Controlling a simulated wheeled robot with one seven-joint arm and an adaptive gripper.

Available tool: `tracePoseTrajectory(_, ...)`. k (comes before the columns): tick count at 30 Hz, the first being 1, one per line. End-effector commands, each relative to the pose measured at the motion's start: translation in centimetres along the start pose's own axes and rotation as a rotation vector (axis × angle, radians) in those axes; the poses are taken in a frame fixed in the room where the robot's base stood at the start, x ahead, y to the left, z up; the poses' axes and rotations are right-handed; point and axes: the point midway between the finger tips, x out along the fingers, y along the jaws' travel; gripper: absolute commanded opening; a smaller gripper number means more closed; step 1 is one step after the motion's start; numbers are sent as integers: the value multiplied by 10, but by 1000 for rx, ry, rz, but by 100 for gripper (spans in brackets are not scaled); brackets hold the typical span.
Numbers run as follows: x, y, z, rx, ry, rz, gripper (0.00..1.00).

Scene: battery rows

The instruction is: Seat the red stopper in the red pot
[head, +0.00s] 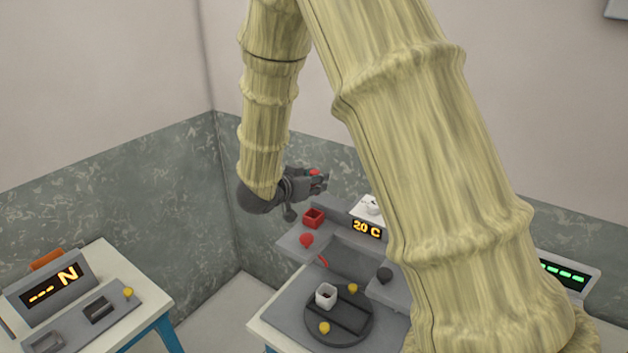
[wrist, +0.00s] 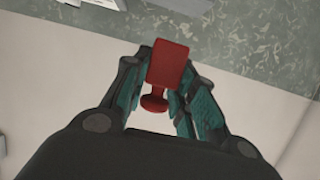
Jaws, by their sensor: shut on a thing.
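My gripper (head: 318,183) is shut on the red stopper (head: 315,173), in the air above and a little right of the red pot. In the wrist view the stopper (wrist: 168,64) has a square block and a round knob, and sits between the fingers of my gripper (wrist: 164,84). The red pot (head: 314,217) is a small square open-topped cup on the grey raised ledge. The stopper is apart from the pot. In the head view the fingers partly hide the stopper.
A red rounded thing (head: 307,240) is on the ledge in front of the pot. A "20 C" display (head: 367,229) stands right of it. Below, a dark round plate (head: 361,335) bears a white cup (head: 326,296) and yellow knobs. A second table (head: 150,290) stands left.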

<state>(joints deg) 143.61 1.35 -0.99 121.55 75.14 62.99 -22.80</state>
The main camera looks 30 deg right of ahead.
Motion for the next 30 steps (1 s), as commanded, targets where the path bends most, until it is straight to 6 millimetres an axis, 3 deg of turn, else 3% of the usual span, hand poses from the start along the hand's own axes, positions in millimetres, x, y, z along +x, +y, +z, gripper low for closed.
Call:
tracePoseTrajectory(8,-2,0,0,-1,-3,0,3)
tracePoseTrajectory(30,18,0,52,0,-2,0,3)
